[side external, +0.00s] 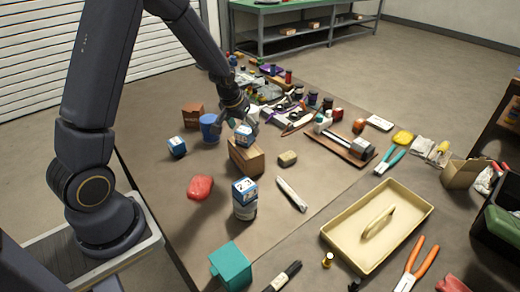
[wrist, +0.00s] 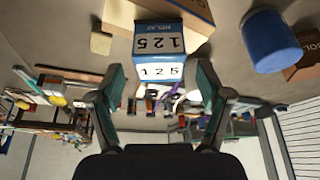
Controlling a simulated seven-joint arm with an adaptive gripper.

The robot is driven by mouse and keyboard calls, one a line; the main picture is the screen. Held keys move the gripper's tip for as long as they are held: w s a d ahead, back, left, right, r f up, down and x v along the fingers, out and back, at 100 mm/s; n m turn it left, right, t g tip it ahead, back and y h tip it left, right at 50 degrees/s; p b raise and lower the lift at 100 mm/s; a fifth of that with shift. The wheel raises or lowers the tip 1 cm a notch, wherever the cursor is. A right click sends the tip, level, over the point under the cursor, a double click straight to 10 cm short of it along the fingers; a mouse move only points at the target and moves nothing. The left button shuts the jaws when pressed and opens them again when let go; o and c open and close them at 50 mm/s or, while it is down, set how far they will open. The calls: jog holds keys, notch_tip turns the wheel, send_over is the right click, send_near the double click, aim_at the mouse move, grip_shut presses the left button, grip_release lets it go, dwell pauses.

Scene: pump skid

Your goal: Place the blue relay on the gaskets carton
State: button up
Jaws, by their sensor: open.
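A blue-and-white relay block (side external: 243,136), marked RELAY and 125, appears to rest on top of a brown carton (side external: 248,160). In the wrist view the relay (wrist: 161,42) is upside down, with the carton (wrist: 192,12) behind it. The carton's label is not readable, so I cannot tell if it is the gaskets carton. My gripper (side external: 241,119) is just above and beside the relay. In the wrist view its open fingers (wrist: 160,88) stand apart, with the relay beyond the gap and nothing held between them.
A blue cup (side external: 210,128), a small brown box (side external: 193,116) and another blue-white block (side external: 177,147) stand left of the carton. A similar block (side external: 244,188) sits on a can in front. A red lump (side external: 200,187) and a cream tray (side external: 334,240) lie nearer. Clutter fills the back.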

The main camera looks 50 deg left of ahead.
jog(key=v, duration=1)
jog(key=s+d+r+m, duration=0.1)
jog(key=s+d+r, duration=0.2)
jog(key=s, duration=0.3)
jog(key=s+d+r+m+t+h, duration=0.1)
jog(key=s+d+r+m, duration=0.1)
jog(key=s+d, duration=0.3)
jog(key=s+d+r+m, duration=0.1)
jog(key=s+d+r, duration=0.3)
jog(key=s, duration=0.4)
jog(key=shift+d+r+m+t+h, duration=0.3)
jog(key=shift+d+r+h, duration=0.1)
jog(key=shift+r, duration=0.2)
